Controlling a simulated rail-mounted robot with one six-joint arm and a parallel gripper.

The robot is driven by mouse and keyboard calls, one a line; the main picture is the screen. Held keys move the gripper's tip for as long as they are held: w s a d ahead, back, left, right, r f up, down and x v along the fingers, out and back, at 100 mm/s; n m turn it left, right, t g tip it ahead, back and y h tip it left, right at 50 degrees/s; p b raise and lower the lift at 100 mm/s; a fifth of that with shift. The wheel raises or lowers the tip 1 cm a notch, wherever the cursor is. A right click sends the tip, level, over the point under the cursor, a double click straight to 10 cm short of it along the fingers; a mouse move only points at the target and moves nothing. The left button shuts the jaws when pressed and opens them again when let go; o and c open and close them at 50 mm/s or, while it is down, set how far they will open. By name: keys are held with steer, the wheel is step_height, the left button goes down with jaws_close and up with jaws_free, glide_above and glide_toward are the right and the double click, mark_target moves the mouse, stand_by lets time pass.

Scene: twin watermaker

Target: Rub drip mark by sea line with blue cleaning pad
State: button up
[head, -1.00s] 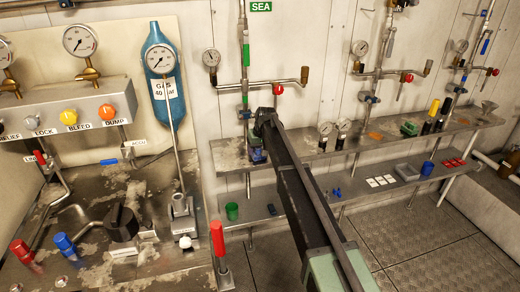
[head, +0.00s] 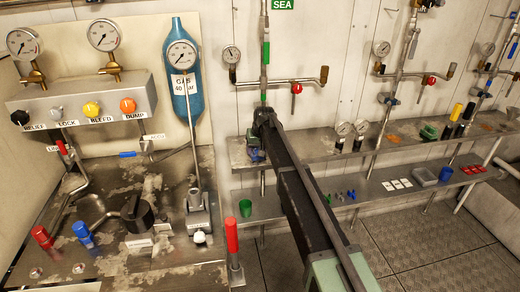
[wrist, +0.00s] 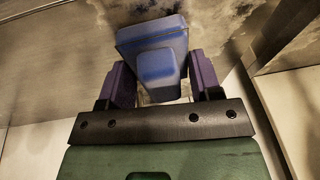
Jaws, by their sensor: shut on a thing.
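The blue cleaning pad (wrist: 158,62) is gripped between the two purple fingers of my gripper (wrist: 160,84) in the wrist view. The wrist view shows a pale and dark stain (wrist: 222,18) on the metal beyond the pad. I cannot tell if this is the drip mark, or if the pad touches the surface.
The upper shelf (head: 310,150) carries gauges and a green item to the right. The lower shelf (head: 275,208) holds a green cup (head: 245,208), white tiles and a blue cup (head: 446,174). A red-handled lever (head: 232,237) stands left of my arm.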

step_height(320, 180, up, 6)
steer(key=p, duration=0.6)
step_height(320, 180, up, 3)
steer(key=p, duration=0.3)
steer(key=shift+r, duration=0.2)
steer(key=shift+f, duration=0.2)
